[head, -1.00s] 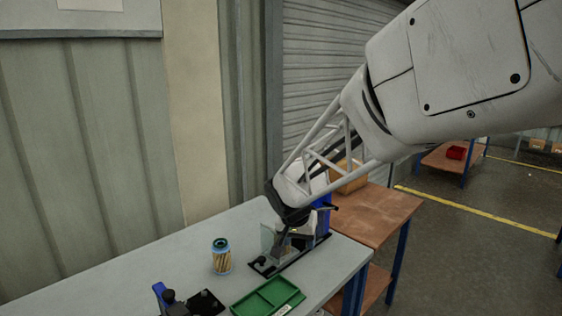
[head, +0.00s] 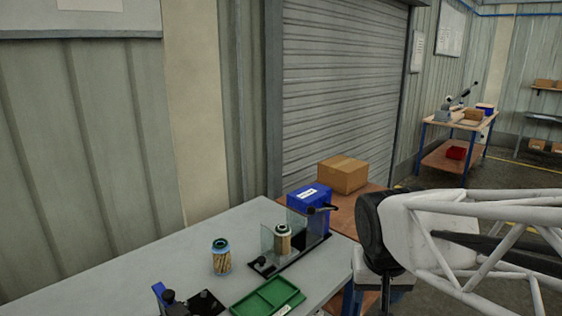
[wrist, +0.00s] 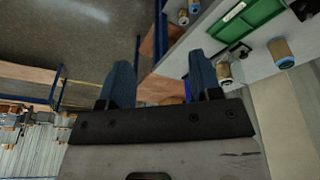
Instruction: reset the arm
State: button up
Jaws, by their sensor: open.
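My gripper (wrist: 161,85) shows in the wrist view with its two blue-grey fingers spread wide and nothing between them. In the head view my arm reaches in from the right, and the fingers are mostly hidden. The arm is off the bench's right end, apart from the things on it. One filter cartridge (head: 283,241) stands upright in the black fixture with a clear panel beside the blue box (head: 309,202). Another cartridge (head: 221,258) with a blue rim stands upright on the grey bench (head: 130,262).
A green tray (head: 267,297) lies near the bench's front edge, with a black and blue fixture (head: 190,302) to its left. A cardboard box (head: 342,175) sits on a wooden table behind the bench. Open floor lies to the right.

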jog(key=s+d+n, duration=0.1)
jog(key=s, duration=0.7)
jog(key=shift+d+f+y, duration=0.25)
jog(key=shift+f+y, duration=0.05)
jog(key=shift+f, duration=0.05)
